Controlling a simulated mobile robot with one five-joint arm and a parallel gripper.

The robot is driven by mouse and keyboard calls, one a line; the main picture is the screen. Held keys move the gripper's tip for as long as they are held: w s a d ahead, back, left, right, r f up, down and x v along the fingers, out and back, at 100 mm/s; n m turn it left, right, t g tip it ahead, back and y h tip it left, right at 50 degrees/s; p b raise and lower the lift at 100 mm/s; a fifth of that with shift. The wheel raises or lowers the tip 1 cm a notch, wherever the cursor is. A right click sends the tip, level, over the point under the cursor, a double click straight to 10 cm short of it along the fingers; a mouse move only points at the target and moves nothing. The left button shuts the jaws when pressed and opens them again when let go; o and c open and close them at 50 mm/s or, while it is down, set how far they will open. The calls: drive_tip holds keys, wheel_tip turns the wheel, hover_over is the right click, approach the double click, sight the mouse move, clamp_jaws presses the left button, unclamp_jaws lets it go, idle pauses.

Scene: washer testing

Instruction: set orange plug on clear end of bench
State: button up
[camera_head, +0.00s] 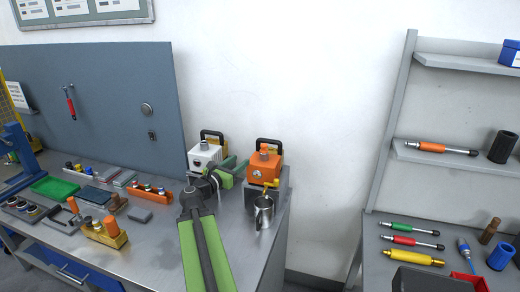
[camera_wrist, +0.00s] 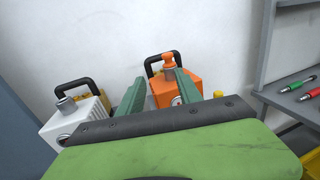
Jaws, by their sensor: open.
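An orange plug (camera_wrist: 168,61) stands upright on top of an orange boxy unit (camera_wrist: 184,84) with a black handle, at the back of the bench. In the head view the plug (camera_head: 264,149) is a small knob on the orange unit (camera_head: 263,171). My gripper (camera_wrist: 160,78) is open and empty. In the wrist view its two green fingers point towards the orange unit, and the plug shows between them, beyond the tips. In the head view my gripper (camera_head: 238,163) is left of the orange unit, apart from the plug. The metal bench (camera_head: 150,238) runs to the left.
A white unit (camera_head: 203,157) stands left of the orange one. A metal jug (camera_head: 263,212) stands in front, near the bench's right edge. A yellow block (camera_head: 104,235) with orange pegs, trays and small parts crowd the left. A second bench with tools (camera_head: 411,259) stands right, across a gap.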

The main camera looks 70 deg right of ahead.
sight(262, 148)
drive_tip(key=shift+g, duration=0.3)
drive_tip(key=x, duration=0.4)
drive_tip(key=s+x, duration=0.1)
drive_tip(key=x, duration=0.8)
drive_tip(key=shift+s, duration=0.45)
drive_tip(key=x, duration=0.5)
drive_tip(key=shift+w+d, duration=0.2)
drive_tip(key=shift+w, duration=0.05)
drive_tip(key=shift+a+r, duration=0.1)
clamp_jaws()
